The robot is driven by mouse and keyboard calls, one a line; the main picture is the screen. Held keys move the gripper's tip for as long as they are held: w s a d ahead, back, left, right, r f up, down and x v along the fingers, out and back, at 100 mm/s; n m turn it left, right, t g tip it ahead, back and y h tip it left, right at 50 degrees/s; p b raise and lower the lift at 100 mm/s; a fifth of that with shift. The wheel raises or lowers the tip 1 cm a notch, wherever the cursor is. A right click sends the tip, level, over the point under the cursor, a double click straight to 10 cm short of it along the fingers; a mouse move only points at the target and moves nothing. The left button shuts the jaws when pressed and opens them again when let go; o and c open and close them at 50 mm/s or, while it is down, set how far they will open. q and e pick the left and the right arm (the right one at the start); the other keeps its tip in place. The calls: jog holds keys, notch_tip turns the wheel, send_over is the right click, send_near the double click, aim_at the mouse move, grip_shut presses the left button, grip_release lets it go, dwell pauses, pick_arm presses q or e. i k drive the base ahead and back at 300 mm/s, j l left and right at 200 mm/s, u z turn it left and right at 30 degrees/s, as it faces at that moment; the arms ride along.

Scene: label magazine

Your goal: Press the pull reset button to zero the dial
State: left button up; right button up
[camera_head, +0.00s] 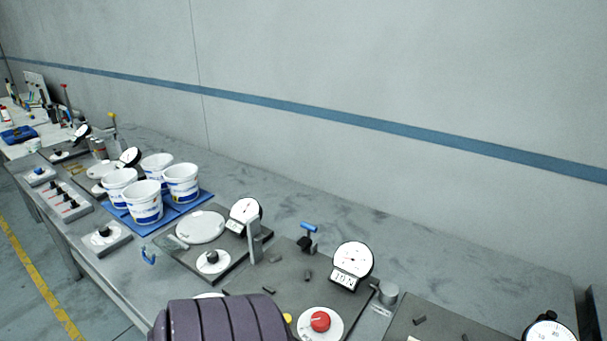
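A third dial (548,332) is cut off at the bottom right. A red knob (320,321) sits on a white disc in front of the middle gauge. A small yellow part (287,318) shows beside it, partly hidden. I cannot tell which control is the pull reset button. Neither of my grippers is in view.
Four white buckets (145,207) stand on a blue tray (170,221) at the left. A blue T-handle (308,228) rises behind the plates. A dark purple ribbed shape (222,322) covers the bottom middle. The grey bench (440,265) is clear toward the wall.

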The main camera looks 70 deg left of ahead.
aim_at(287, 317)
jog(key=u, duration=2.2)
